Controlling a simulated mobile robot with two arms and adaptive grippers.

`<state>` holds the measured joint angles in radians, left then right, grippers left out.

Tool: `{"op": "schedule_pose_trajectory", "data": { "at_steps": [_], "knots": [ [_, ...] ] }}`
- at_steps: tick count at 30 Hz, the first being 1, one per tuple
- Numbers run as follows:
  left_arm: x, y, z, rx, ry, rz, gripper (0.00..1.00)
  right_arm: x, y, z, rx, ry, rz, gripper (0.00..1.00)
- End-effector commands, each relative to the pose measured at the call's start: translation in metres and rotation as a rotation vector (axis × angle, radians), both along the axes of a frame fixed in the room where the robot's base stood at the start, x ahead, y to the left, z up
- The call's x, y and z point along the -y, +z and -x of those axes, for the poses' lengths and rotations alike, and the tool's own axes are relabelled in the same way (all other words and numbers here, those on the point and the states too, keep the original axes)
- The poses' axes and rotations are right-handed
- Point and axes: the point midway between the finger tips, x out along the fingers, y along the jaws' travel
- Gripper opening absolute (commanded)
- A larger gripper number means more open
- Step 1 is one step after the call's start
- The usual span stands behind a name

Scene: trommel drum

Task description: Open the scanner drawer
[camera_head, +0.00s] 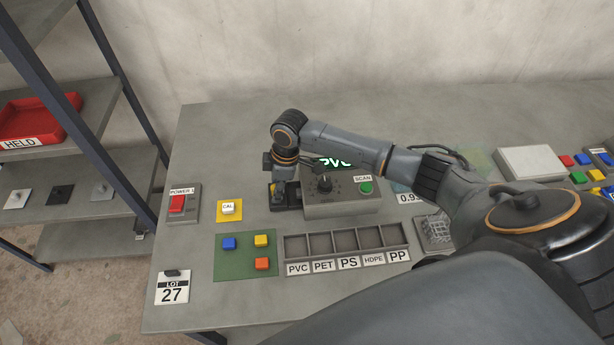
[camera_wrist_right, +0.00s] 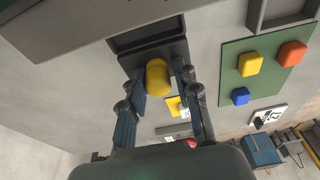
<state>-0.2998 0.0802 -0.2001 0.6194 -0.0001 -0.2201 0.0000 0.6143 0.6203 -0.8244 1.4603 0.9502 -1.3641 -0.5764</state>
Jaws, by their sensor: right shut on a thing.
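The scanner (camera_head: 340,205) is a grey box on the table with a lit display reading PVC, a dark knob and a green SCAN button (camera_head: 366,187). Its dark drawer (camera_head: 289,203) sticks out at the scanner's left side, and its hollow tray shows in the right wrist view (camera_wrist_right: 148,39). A rounded yellow handle (camera_wrist_right: 158,77) sits at the drawer's outer end. My right gripper (camera_head: 277,191) reaches down over that end; in the wrist view its fingers (camera_wrist_right: 160,88) are on both sides of the yellow handle, shut on it. My left gripper is not in view.
In front are a green mat (camera_head: 233,270) with coloured blocks and a labelled sorting tray (camera_head: 345,241). Bare table lies behind the POWER switch. A shelf (camera_head: 75,219) stands at left.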

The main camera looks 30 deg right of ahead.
Motion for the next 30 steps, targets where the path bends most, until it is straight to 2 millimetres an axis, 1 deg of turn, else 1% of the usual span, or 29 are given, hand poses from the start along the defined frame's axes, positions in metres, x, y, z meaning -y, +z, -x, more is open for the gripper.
{"op": "schedule_pose_trajectory", "data": {
  "at_steps": [1, 30],
  "knots": [
    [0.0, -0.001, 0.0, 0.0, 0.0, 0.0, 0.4, 0.001, -0.01, 0.005, -0.016, 0.001, 0.012, 0.12],
    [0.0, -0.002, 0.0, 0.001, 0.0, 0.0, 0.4, -0.034, -0.01, -0.012, -0.016, 0.001, 0.013, 0.12]
  ]
}}
